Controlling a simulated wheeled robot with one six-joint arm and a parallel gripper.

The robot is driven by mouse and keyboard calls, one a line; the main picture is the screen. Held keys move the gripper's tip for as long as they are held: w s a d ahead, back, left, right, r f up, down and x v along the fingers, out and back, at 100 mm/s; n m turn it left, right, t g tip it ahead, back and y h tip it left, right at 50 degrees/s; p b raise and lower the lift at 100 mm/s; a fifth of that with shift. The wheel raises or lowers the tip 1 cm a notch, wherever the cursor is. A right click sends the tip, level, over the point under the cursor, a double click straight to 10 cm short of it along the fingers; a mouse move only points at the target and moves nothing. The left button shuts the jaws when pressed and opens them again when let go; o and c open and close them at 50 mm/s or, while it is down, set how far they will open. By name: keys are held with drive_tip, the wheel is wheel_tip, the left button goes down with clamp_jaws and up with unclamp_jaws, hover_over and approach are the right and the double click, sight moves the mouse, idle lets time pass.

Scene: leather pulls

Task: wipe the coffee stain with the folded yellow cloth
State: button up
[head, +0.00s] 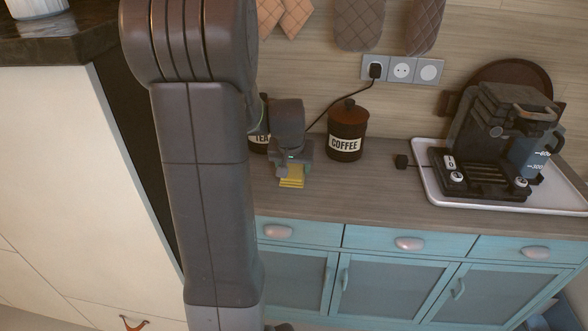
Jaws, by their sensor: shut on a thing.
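The folded yellow cloth (292,178) is at the left part of the wooden counter (350,200), low at its surface; I cannot tell if it touches. My gripper (287,167) is above the cloth and shut on it, with the fingertips partly hidden by the wrist. No coffee stain shows; my arm hides the counter's left end, and the gripper and cloth cover a patch of it.
A dark canister marked COFFEE (346,143) stands right of my gripper. A TEA canister (261,140) is close behind it, partly hidden. A white tray (425,187) with a coffee machine (490,140) stands at the right.

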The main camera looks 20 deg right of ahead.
drive_tip(key=shift+r+p, duration=0.9)
drive_tip(key=shift+r, duration=0.75)
